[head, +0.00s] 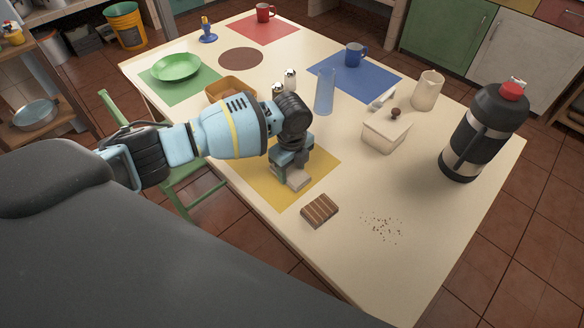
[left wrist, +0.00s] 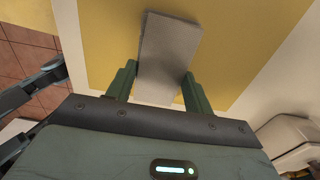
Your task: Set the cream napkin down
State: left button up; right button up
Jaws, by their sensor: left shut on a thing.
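The cream napkin (head: 292,179) is a small folded pale rectangle above or on the yellow placemat (head: 270,192) near the table's front edge. My left gripper (head: 291,170) is shut on it from above. In the left wrist view the napkin (left wrist: 167,55) looks grey-beige and sits between both fingers (left wrist: 160,90), with its far end over the yellow mat (left wrist: 245,40). I cannot tell whether the napkin touches the mat. My right gripper is not in view.
A brown striped block (head: 319,210) lies just right of the yellow mat. A white lidded dish (head: 386,133), a blue glass (head: 325,92) and a large flask (head: 482,132) stand farther right. A brown basket (head: 230,88) is behind my arm. Dark crumbs (head: 382,229) lie at the front right.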

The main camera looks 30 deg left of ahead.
aim_at(292, 172)
pick_arm(q)
jog(key=shift+f, duration=0.15)
jog(key=o, duration=1)
jog(key=shift+c, duration=0.2)
notch_tip(292, 172, up, 12)
jog(key=p, duration=0.1)
